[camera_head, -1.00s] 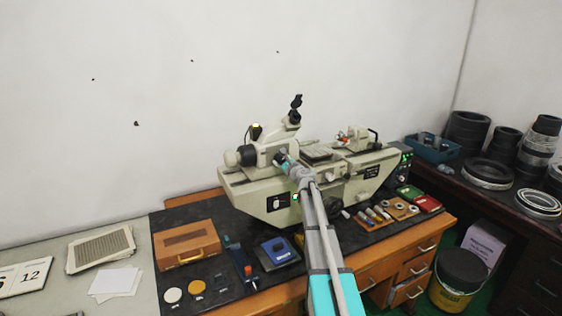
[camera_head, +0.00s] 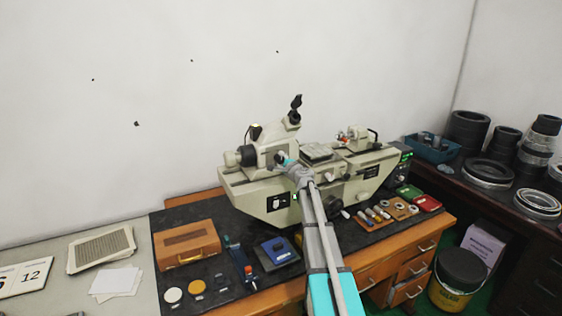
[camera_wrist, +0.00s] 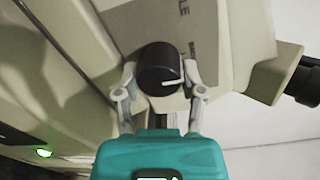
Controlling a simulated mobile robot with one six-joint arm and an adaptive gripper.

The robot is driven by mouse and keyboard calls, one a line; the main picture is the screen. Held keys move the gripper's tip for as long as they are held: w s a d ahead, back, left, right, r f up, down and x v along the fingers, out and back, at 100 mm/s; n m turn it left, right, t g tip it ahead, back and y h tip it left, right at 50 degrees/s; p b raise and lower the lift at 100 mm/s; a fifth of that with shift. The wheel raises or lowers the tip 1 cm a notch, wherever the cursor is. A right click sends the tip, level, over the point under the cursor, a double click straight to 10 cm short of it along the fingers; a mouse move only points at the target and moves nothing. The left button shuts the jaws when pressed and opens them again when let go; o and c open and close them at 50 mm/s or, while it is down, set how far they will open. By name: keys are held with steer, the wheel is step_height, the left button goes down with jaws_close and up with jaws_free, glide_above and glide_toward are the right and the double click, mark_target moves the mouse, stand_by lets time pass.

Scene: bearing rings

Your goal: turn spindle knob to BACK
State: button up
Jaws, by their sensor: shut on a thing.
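The spindle knob (camera_wrist: 158,68) is a round black knob with a white pointer line, on the sloping grey label plate of the machine. In the wrist view the line points to the right and slightly up. My gripper (camera_wrist: 160,78) is shut on the knob, one finger on each side of it. Part of a printed word ending in "LE" shows above the knob, and small print beside it is too blurred to read. In the head view my gripper (camera_head: 284,160) is at the front of the cream measuring machine (camera_head: 258,188), mostly hiding the knob.
A black eyepiece (camera_wrist: 304,80) sticks out at the right of the wrist view. A green lamp (camera_wrist: 43,152) glows at lower left. On the bench stand an orange wooden box (camera_head: 186,246), a blue case (camera_head: 277,252) and small tools on a wooden tray (camera_head: 398,208).

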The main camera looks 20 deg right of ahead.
steer(key=shift+n, duration=0.4)
steer(key=o, duration=1.2)
steer(key=shift+c, duration=0.2)
steer(key=shift+m, duration=0.5)
